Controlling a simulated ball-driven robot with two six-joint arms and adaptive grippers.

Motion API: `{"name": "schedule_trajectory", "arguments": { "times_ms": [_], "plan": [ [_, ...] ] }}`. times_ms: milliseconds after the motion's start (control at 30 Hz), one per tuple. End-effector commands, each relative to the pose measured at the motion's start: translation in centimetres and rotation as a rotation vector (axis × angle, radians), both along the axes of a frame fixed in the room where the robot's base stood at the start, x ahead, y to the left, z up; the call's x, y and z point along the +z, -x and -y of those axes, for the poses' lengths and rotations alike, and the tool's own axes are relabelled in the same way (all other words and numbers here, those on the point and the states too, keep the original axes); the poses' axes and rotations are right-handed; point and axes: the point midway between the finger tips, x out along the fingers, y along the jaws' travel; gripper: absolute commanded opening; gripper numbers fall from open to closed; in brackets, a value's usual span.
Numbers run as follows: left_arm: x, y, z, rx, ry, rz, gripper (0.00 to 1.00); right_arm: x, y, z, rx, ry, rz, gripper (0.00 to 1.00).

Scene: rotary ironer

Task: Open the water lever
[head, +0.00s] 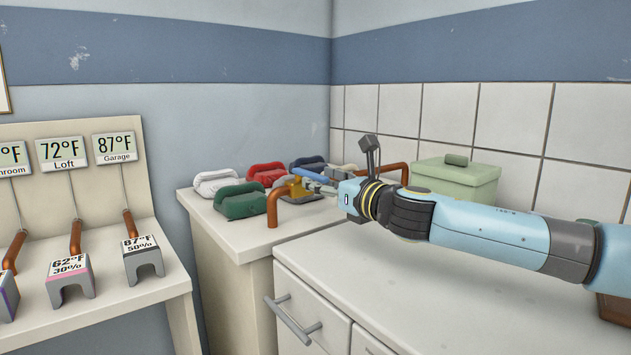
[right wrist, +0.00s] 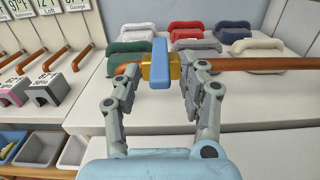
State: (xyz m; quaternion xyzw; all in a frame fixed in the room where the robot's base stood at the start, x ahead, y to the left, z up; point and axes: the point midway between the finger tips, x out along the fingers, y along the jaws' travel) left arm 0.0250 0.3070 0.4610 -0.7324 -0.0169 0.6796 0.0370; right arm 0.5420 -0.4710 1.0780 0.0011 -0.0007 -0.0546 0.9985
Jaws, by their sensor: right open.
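The water lever is a blue bar (right wrist: 160,62) on a gold valve (right wrist: 174,72) in a copper pipe (right wrist: 250,64). In the right wrist view the bar lies crosswise to the pipe. In the head view the blue lever (head: 309,175) and gold valve (head: 297,188) show just beyond my gripper, partly covered by it. My right gripper (right wrist: 165,70) is open, with one finger on each side of the lever and valve. I cannot tell whether either finger touches them. In the head view my right gripper (head: 322,186) reaches in from the right. My left gripper is not in view.
A pale green lidded box (head: 455,182) stands at right. A thermometer panel (head: 90,170) stands left. The white counter (head: 350,262) in front is clear.

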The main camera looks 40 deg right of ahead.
Motion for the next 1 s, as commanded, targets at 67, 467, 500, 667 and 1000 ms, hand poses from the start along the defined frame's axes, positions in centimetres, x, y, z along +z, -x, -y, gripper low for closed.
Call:
{"name": "schedule_trajectory", "arguments": {
  "times_ms": [67, 467, 500, 667, 1000],
  "plan": [
    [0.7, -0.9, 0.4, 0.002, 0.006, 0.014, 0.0, 0.3, -1.0, 0.3, -0.006, -0.004, -0.001, 0.42],
    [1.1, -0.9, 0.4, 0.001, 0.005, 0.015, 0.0, -0.1, -2.5, 0.3, -0.001, 0.002, -0.002, 0.42],
    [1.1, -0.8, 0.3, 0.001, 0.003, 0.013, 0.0, -0.1, -2.5, 0.3, -0.001, 0.002, -0.002, 0.42],
    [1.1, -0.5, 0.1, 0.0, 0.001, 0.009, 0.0, -0.1, -2.5, 0.3, -0.001, 0.002, -0.002, 0.32],
    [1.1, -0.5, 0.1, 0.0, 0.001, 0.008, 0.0, -0.1, -2.5, 0.3, -0.001, 0.002, -0.002, 0.0]
  ]
}}
